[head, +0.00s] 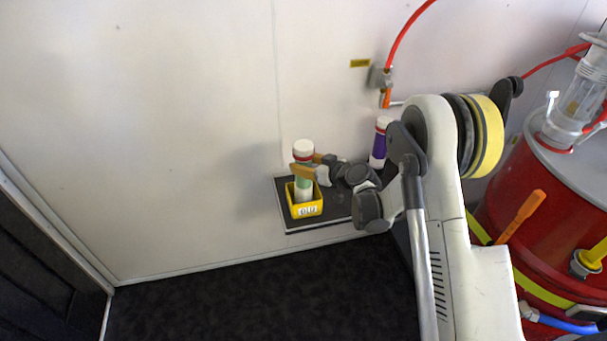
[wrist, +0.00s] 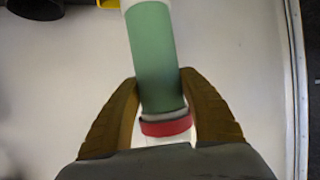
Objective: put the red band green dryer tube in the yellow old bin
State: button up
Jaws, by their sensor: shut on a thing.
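The dryer tube (head: 303,183) is green with white ends and a red band near its top. It stands roughly upright in the head view, its lower end at the opening of the yellow bin (head: 307,210) with the "OLD" label. I cannot tell whether it touches the bin's floor. My gripper (head: 311,171) is shut on the tube from the right. In the wrist view, the brown fingers (wrist: 160,105) are on either side of the green tube (wrist: 153,55), near the red band (wrist: 167,127).
The bin stands at the left end of a small black shelf (head: 285,222) against the white wall. A purple tube with a white cap (head: 379,148) stands behind my arm. A red tank (head: 530,215) with hoses is at the right. Left of the shelf is free.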

jog(key=shift+f+b, duration=0.4)
jog(key=shift+f, duration=0.85)
jog(key=shift+f, duration=0.15)
jog(key=o, duration=1.4)
